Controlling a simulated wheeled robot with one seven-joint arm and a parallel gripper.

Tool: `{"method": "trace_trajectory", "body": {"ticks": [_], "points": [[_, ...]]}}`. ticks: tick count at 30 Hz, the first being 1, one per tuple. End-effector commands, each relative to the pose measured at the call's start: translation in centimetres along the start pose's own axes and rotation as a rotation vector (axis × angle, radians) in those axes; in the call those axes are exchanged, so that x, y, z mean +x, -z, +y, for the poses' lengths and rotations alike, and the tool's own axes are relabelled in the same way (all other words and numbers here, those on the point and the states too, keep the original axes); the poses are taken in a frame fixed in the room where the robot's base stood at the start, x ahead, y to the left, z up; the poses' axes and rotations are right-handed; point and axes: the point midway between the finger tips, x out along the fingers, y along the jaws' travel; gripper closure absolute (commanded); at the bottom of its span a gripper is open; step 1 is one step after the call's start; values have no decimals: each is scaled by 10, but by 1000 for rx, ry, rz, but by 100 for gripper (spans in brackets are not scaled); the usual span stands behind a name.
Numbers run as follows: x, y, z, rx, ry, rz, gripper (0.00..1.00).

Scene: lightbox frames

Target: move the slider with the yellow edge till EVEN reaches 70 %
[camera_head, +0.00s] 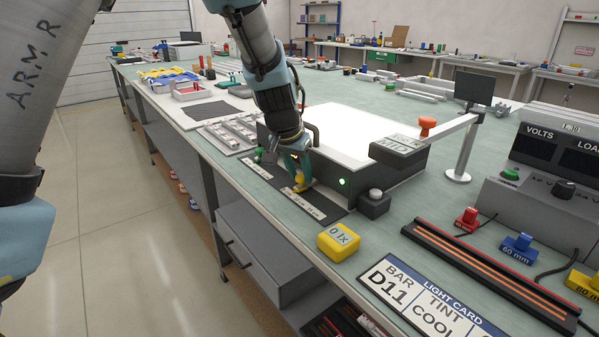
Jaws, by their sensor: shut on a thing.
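The lightbox (345,128) has a bright white top and a dark front with a lit green button (343,182). A dark slider panel (325,208) with pale label strips lies before it on the bench. My gripper (299,178) reaches down to this panel and is shut on the slider with the yellow edge (301,184). My fingers hide part of the slider and its track. A second slider knob, green (259,152), shows left of my gripper. The strip lettering is too small to read, and I cannot see an EVEN percentage.
A yellow meter (338,241) reading 0 lx stands near the bench edge. A light card (430,300) reads BAR D11, TINT COOL. A post with an arm (460,150) and an orange knob (427,124) stand right of the lightbox.

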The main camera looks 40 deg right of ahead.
Motion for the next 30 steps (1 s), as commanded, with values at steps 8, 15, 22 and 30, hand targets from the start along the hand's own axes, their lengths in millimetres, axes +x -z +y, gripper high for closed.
{"method": "trace_trajectory", "body": {"ticks": [8,15,22,30], "points": [[0,0,0,0,0,0,100],[0,0,0,0,0,0,100],[0,0,0,0,1,0,100],[0,0,0,0,1,0,100]]}}
